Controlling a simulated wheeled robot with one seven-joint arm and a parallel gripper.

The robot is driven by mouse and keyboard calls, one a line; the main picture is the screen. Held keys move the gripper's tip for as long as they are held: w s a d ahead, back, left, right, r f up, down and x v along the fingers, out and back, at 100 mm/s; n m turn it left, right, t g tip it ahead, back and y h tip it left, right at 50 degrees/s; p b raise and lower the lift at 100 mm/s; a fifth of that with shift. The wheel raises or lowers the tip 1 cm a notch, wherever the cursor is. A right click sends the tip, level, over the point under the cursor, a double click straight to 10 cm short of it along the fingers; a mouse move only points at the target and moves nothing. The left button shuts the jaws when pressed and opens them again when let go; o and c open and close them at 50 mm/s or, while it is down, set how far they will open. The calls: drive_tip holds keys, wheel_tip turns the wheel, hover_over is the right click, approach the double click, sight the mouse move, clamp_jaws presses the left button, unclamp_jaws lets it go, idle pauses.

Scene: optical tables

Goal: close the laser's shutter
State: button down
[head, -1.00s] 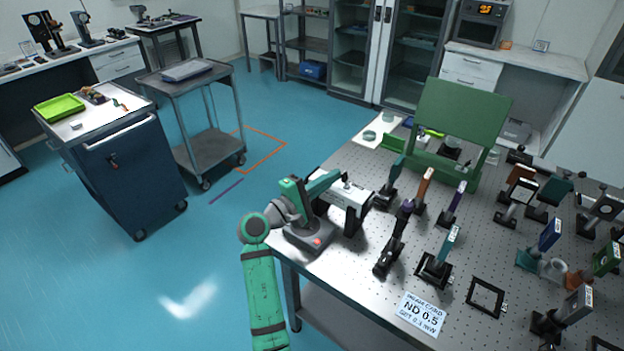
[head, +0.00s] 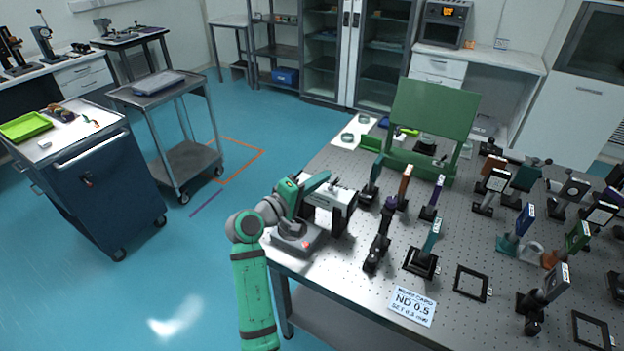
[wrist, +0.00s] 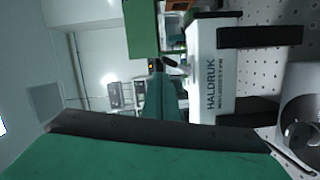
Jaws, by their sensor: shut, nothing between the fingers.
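The laser is a white box with black ends and black brackets (head: 322,216), near the left edge of the perforated table. In the wrist view its white side reads HALDRUK (wrist: 211,75). My gripper (head: 325,177) is at the laser's far left top edge, its teal fingers together and empty. In the wrist view the gripper (wrist: 156,72) points up toward the laser's left side, close to a small dark lever-like part (wrist: 172,62). I cannot tell whether they touch. The shutter's state is not clear. A grey box with a red button (head: 305,244) sits in front of the laser.
Several posts with optics stand right of the laser, the nearest a black mount (head: 377,250). A green panel (head: 435,112) stands behind.

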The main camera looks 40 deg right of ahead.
drive_tip(key=s+a+r, duration=0.1)
drive_tip(key=a, duration=0.8)
drive_tip(key=shift+s+a, duration=0.2)
drive_tip(key=shift+s, duration=0.1)
drive_tip(key=shift+w, duration=0.1)
